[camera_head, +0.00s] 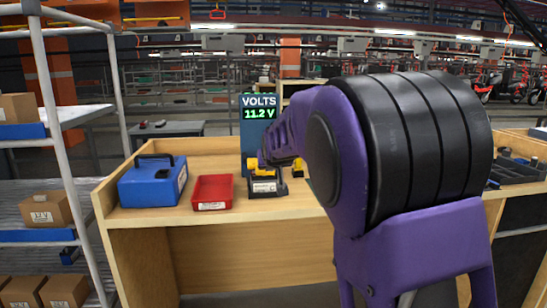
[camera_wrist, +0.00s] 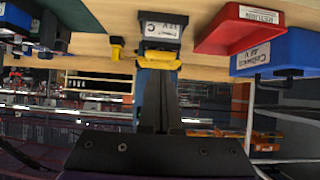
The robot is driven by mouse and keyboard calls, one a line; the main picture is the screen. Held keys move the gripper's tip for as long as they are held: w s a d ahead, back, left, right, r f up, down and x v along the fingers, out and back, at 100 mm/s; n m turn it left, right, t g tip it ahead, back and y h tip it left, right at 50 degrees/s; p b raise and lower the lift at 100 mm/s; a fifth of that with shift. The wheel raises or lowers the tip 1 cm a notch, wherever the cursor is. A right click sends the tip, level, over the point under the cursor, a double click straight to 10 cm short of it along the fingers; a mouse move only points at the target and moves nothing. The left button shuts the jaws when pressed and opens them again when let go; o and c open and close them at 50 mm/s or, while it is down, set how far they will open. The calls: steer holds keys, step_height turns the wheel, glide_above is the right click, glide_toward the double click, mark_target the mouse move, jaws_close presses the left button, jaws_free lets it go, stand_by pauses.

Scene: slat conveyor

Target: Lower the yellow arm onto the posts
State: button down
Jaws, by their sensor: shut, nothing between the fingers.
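The yellow arm (camera_head: 253,167) lies across the top of a small dark base (camera_head: 264,189) with a white label, on the wooden bench. In the wrist view the yellow arm (camera_wrist: 158,62) runs along the edge of the dark base (camera_wrist: 160,44). The posts cannot be made out, nor whether the arm touches them. My gripper (camera_wrist: 159,78) is shut and empty, its fingertips close to the yellow arm; contact cannot be told. In the head view my purple arm partly covers the yellow arm and its right side. A blue display (camera_head: 258,108) behind reads VOLTS 11.2 V.
A red tray (camera_head: 213,192) and a blue toolbox (camera_head: 152,181) stand left of the base. A small yellow item (camera_wrist: 117,47) stands beside it, on the right in the head view. The bench front (camera_head: 240,214) is bare. A shelf rack with boxes stands far left.

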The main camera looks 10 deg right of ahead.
steer(key=v, duration=0.8)
steer(key=shift+w+r, duration=0.2)
steer(key=shift+r, duration=0.05)
